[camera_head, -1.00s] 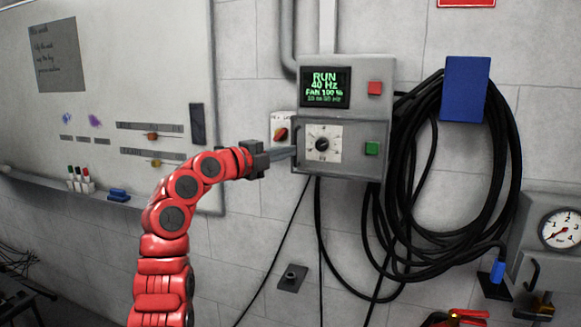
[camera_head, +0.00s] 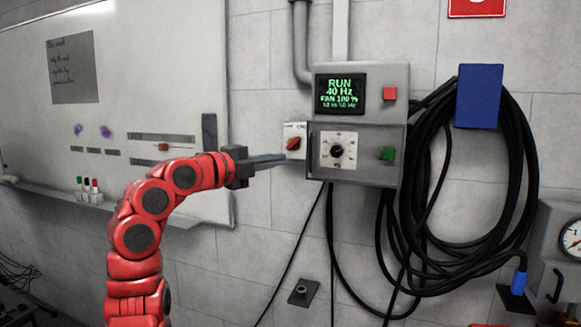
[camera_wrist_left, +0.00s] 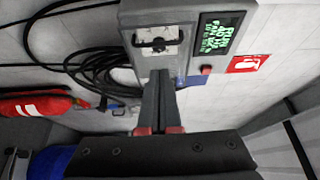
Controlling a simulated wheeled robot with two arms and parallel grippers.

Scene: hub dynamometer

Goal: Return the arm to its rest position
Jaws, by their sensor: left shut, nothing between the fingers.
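My left arm (camera_head: 140,215) is red and comes up from the lower left in the head view, bent toward the wall. Its gripper (camera_head: 284,158) is shut and empty, with the fingertips pointing right, just left of the grey control box (camera_head: 394,140). In the left wrist view the shut fingers (camera_wrist_left: 158,75) point at the box, near its dial (camera_wrist_left: 152,42). I cannot tell from these views whether the tips touch the box. The box display (camera_head: 340,92) reads RUN, 40 Hz, FAN 100 %. My right gripper is not in view.
A red rotary switch (camera_head: 293,143) sits left of the box, close to the fingertips. Thick black cables (camera_head: 520,180) hang in a coil from a blue holder (camera_head: 479,96) at the right. A whiteboard (camera_head: 150,60) with a pen ledge is behind the arm. A pressure gauge (camera_head: 572,237) is at the far right.

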